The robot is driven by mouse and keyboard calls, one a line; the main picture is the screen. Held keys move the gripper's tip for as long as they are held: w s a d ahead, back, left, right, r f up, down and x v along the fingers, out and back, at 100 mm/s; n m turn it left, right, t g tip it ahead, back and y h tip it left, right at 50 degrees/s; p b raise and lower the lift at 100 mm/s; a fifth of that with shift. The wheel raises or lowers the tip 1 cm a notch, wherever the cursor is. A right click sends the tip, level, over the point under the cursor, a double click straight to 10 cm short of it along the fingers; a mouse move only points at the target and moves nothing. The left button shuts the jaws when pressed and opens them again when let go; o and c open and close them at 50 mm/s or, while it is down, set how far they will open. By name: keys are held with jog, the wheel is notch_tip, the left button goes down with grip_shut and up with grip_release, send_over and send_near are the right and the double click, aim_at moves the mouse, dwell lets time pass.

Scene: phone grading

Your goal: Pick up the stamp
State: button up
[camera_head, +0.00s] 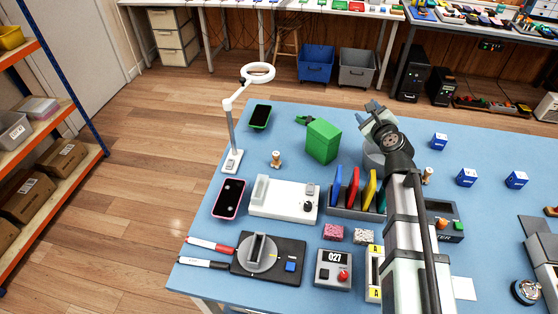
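A small wooden-handled piece that looks like a stamp (276,159) stands upright on the blue table, right of the lamp's base. A similar wooden piece (428,175) stands right of my arm and is partly hidden by it. I cannot tell for sure which one is the stamp. My gripper (372,108) is above the table, right of the green box and apart from both wooden pieces. Its fingers are small and seen at an angle, so their opening is unclear. I see nothing held in it.
A ring lamp (230,125), a green box (323,141) and a white device (285,200) stand near the left wooden piece. A rack (343,210) with coloured cards is beside my arm. Blue boxes (466,178) stand at right. Phones (229,199) lie at left.

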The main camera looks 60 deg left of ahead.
jog(key=s+a+g, duration=0.1)
jog(key=s+a, duration=0.1)
jog(key=s, duration=0.2)
jog(key=s+a+f, duration=0.1)
jog(key=s+a, duration=0.2)
jog(key=s, duration=0.1)
jog(key=s+a+g, duration=0.1)
jog(key=s+a, duration=0.1)
jog(key=s, duration=0.2)
jog(key=shift+s+a+f+g+y, duration=0.15)
jog(key=shift+s+g+y, duration=0.15)
jog(key=shift+s+y, duration=0.1)
jog(key=s+a+f+g, duration=0.1)
jog(key=s, duration=0.5)
jog(key=m+g+h, duration=0.1)
jog(key=m, duration=0.5)
send_near(277, 156)
jog(key=x, duration=0.4)
jog(key=shift+r, duration=0.1)
jog(key=shift+a+f+h, duration=0.25)
jog(key=shift+a+h, duration=0.05)
jog(key=shift+a, duration=0.15)
jog(key=shift+x, duration=3.25)
jog(key=shift+w, duration=0.1)
jog(key=shift+c, duration=0.2)
grip_shut()
jog(key=shift+r, duration=0.15)
